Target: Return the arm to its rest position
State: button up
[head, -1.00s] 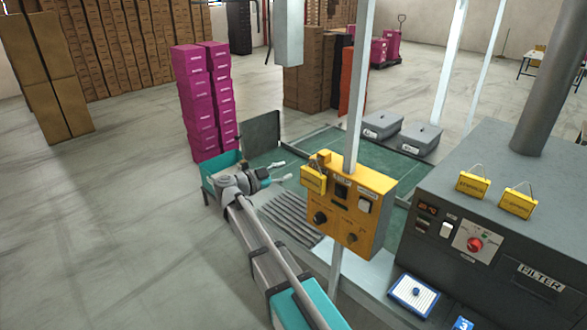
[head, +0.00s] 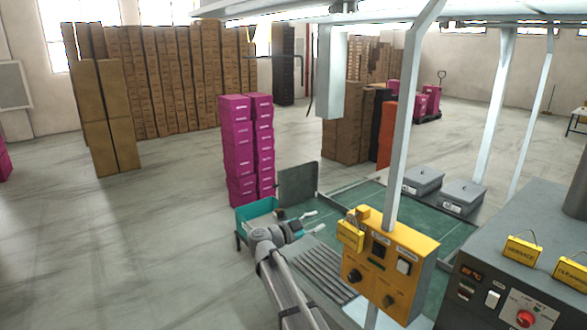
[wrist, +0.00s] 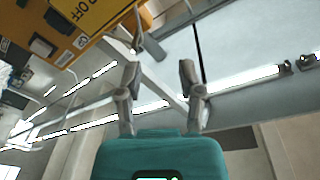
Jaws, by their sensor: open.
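My gripper (head: 304,222) is at the end of my outstretched arm, in the lower middle of the head view. Its two fingers are apart with nothing between them. In the wrist view the two fingers (wrist: 160,82) stand apart and empty. The yellow control box (wrist: 92,18) fills the upper left there, tilted in the picture.
A grey machine (head: 540,225) with yellow tags stands at the right. A light post (head: 401,130) rises behind the control box. Two grey lidded boxes (head: 442,188) sit on the far bench. The floor at left is open.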

jog(key=w+a+r+n+t+y+b, duration=0.2)
jog(key=w+a+n+t+y, duration=0.15)
jog(key=n+t+y, duration=0.7)
notch_tip(320, 180, down, 8)
jog(key=s+a+n+g+y+b, duration=0.1)
jog(key=s+a+n+g+y, duration=0.25)
jog(key=n+y, duration=0.55)
jog(key=s+d+f+n+g+y+b, duration=0.1)
jog(key=s+d+f+g+y, duration=0.15)
jog(key=s+f+g, duration=0.5)
jog(key=s+d+f+m+g+h+b, duration=0.1)
jog(key=s+d+f+g+h, duration=0.2)
jog(key=s+d+f, duration=0.3)
jog(key=s+d+f+m+g+h, duration=0.1)
jog(key=s+d+f+g, duration=0.5)
jog(key=s, duration=0.7)
jog(key=shift+s+d+h+b, duration=0.15)
jog(key=shift+d+h+b, duration=0.2)
jog(key=shift+d+h, duration=0.45)
jog(key=shift+a, duration=0.1)
